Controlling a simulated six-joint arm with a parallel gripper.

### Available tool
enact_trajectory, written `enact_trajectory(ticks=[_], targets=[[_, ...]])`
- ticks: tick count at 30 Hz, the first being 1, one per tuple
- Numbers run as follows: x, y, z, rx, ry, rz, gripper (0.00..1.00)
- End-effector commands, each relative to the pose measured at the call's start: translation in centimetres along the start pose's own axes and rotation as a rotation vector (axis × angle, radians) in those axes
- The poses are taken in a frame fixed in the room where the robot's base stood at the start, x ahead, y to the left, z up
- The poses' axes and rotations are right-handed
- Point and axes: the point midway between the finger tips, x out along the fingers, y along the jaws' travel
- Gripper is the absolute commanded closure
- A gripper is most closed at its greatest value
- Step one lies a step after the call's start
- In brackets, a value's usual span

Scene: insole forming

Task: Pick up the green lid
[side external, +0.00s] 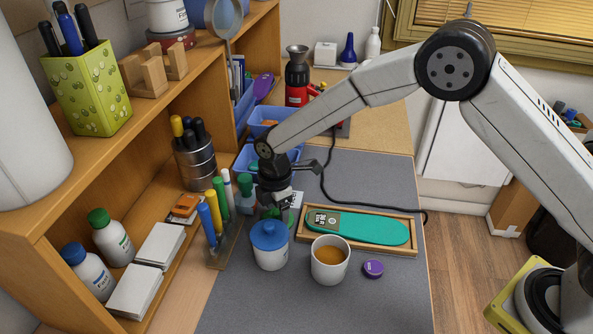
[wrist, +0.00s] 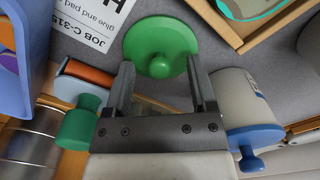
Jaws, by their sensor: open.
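The green lid (wrist: 150,37), a round disc with a knob on top, lies flat on the grey mat in the wrist view. My gripper (wrist: 160,70) is open and empty, with its two fingers on either side of the knob in that view. Whether the fingers touch it I cannot tell. In the side view my gripper (side external: 275,200) points down over the mat, just behind the blue-lidded jar, and mostly hides the green lid.
The blue-lidded jar (side external: 270,254) stands close in front of my gripper. A cup of brown liquid (side external: 330,265), a purple cap (side external: 373,268) and a wooden tray (side external: 407,251) with a green insole are to the right. Marker pens (side external: 209,222) stand to the left. The mat's front is clear.

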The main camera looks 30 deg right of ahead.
Motion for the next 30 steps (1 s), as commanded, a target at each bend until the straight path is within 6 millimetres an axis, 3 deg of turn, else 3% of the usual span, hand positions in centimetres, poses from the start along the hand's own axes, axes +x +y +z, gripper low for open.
enact_trajectory(ticks=[1, 7, 22, 30], targets=[[0.0, 0.0, 0.0, 0.0, 0.0, 0.0, 0.37], [0.0, 0.0, 0.0, 0.0, 0.0, 0.0, 1.0], [-0.5, 0.0, 0.0, 0.0, 0.001, 0.001, 1.0], [-3.3, 0.0, 0.0, -0.001, 0.003, 0.002, 1.0]])
